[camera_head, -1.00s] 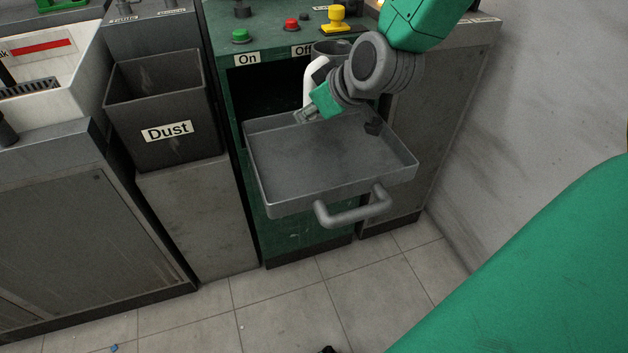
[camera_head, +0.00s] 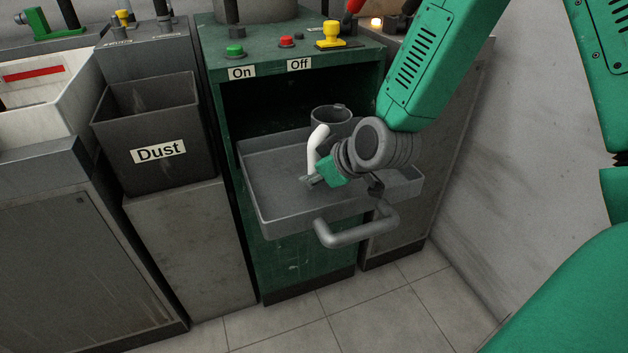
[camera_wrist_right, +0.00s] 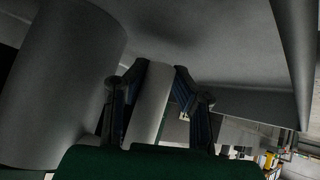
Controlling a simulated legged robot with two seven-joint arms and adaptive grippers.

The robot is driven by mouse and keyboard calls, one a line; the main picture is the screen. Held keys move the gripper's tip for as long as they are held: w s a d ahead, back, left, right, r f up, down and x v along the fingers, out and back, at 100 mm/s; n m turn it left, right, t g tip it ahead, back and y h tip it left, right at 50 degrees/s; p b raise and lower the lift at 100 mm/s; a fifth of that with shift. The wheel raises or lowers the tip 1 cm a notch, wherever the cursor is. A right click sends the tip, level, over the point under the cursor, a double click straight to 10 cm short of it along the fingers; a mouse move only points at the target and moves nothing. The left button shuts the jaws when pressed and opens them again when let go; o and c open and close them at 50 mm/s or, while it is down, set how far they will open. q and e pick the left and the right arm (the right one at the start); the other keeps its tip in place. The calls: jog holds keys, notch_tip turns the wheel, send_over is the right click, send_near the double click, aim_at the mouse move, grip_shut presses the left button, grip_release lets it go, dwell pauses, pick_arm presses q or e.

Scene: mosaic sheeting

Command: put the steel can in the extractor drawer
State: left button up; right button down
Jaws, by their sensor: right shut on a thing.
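The steel can (camera_head: 327,116), a dark grey open-topped cylinder with a white handle (camera_head: 316,148), shows over the back part of the extractor drawer (camera_head: 272,187). The drawer is a shallow grey tray, pulled out of the green cabinet. My right gripper (camera_head: 314,179) is shut on the white handle. In the right wrist view the handle (camera_wrist_right: 150,100) stands between both fingers (camera_wrist_right: 152,98), with the can's wall (camera_wrist_right: 60,80) to their left. The can's bottom is hidden, so I cannot tell whether it touches the drawer floor. My left gripper is not in view.
The drawer's bar handle (camera_head: 352,232) sticks out at the front. The green cabinet (camera_head: 305,265) has On and Off buttons and a yellow knob (camera_head: 331,36) on top. A dark Dust bin (camera_head: 157,120) stands at the left. A grey wall (camera_head: 490,180) is close at the right.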

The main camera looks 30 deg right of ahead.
jog(key=shift+a+r, duration=0.15)
jog(key=shift+a, duration=0.45)
jog(key=c, duration=1.7)
grip_release()
jog(key=shift+d+f, duration=0.2)
jog(key=shift+f, duration=0.1)
jog(key=o, duration=0.3)
jog(key=shift+d, duration=0.2)
jog(key=shift+o, duration=0.2)
jog(key=shift+d, duration=0.25)
jog(key=shift+a+r, duration=0.2)
jog(key=shift+a, duration=0.05)
jog(key=p+v, duration=0.1)
jog(key=v, duration=0.2)
jog(key=p+v, duration=0.1)
jog(key=v, duration=0.2)
jog(key=shift+a+r+p, duration=0.25)
jog(key=shift+r+p, duration=0.05)
jog(key=shift+p, duration=0.05)
pick_arm(q)
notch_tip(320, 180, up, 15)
jog(key=p, duration=1.3)
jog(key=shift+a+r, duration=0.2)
pick_arm(e)
jog(key=v, duration=0.5)
jog(key=shift+s+d, duration=0.3)
jog(key=shift+s, duration=0.05)
